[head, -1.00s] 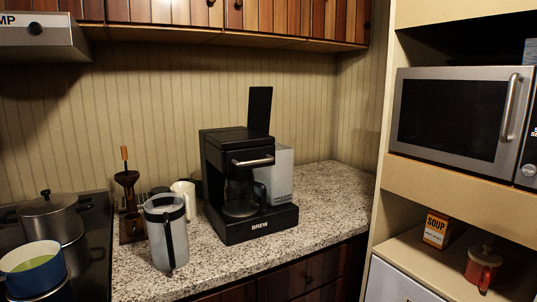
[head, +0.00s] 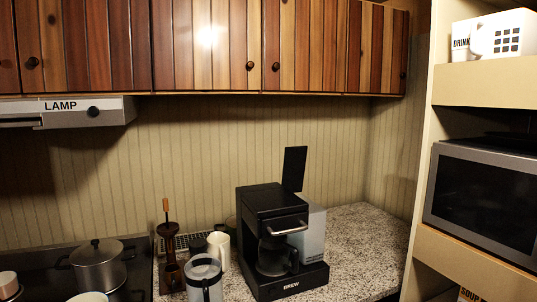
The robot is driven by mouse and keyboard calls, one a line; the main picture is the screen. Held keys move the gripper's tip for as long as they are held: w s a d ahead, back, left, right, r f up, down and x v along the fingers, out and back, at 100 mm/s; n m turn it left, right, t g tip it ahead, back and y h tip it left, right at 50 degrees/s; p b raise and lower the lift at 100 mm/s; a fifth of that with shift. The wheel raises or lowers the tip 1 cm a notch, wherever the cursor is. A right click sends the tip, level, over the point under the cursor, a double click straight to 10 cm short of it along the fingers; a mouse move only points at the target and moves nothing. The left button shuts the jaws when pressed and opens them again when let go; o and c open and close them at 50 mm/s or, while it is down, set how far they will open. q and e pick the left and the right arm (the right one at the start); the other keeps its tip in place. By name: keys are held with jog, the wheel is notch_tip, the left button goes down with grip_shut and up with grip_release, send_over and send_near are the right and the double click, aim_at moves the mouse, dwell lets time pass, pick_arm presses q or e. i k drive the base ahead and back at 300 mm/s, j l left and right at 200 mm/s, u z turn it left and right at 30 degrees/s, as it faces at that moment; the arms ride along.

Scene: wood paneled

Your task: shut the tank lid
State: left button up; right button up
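A black coffee maker (head: 263,205) stands on the granite counter, with a silver handle on its front and a glass carafe (head: 272,260) in its base. Its tank lid (head: 294,168) is a flat black panel that stands raised, nearly upright, at the back right of the machine. A pale grey tank (head: 312,232) shows at the right side of the machine. Neither of my grippers is in the head view.
A clear jug with a black band (head: 205,280), a white mug (head: 218,250) and a brown grinder (head: 169,240) stand left of the coffee maker. Wooden cupboards (head: 215,45) hang above. A microwave (head: 487,200) is at right. Bare counter (head: 365,235) lies right of the machine.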

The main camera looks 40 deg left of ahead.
aim_at(292, 169)
jog(key=u, duration=0.4)
jog(key=i+u, duration=0.1)
jog(key=u, duration=0.35)
jog(key=i+u, duration=0.1)
jog(key=u, duration=0.7)
jog(key=l, duration=0.1)
